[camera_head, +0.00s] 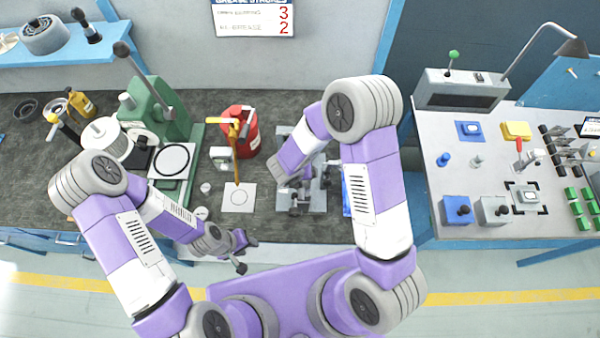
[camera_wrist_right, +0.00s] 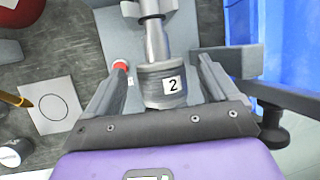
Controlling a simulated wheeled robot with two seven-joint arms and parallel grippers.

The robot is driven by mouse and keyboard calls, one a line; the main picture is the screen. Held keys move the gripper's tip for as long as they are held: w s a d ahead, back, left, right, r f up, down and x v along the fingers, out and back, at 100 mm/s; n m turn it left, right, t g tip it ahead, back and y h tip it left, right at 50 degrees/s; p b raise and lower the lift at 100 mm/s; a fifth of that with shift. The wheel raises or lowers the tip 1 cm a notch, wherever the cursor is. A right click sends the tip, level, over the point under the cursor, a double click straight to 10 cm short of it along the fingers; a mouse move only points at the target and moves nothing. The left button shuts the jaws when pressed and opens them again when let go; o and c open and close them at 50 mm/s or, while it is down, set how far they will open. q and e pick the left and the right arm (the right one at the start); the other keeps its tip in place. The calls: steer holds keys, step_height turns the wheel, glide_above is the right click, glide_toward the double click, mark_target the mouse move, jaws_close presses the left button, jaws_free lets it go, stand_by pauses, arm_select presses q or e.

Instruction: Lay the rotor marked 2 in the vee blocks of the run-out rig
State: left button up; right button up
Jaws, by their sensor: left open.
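The rotor marked 2 (camera_wrist_right: 164,85) shows in the right wrist view, a grey cylinder with a white label and a paler shaft running away from me. It sits between the two fingers of my right gripper (camera_wrist_right: 160,90), with a visible gap on each side, so the gripper looks open. The shaft reaches toward grey parts of the run-out rig (camera_wrist_right: 112,35); I cannot tell whether it rests in the vee blocks. In the head view my right gripper (camera_head: 290,182) is over the rig (camera_head: 317,200) and hides much of it. My left gripper (camera_head: 247,253) is open and empty, in front of the bench edge.
A red can (camera_head: 243,145) and a white card with a circle (camera_head: 238,198) lie left of the rig. A green press (camera_head: 160,110) stands further left. A blue item (camera_head: 347,195) is close on the rig's right. A second table (camera_head: 445,180) holds several small parts.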

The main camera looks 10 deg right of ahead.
steer(key=shift+s+f, duration=0.1)
steer(key=shift+f, duration=0.05)
steer(key=p+v, duration=0.1)
steer(key=v, duration=0.6)
steer(key=shift+r, duration=0.35)
steer(key=shift+s, duration=0.1)
stand_by(0.4)
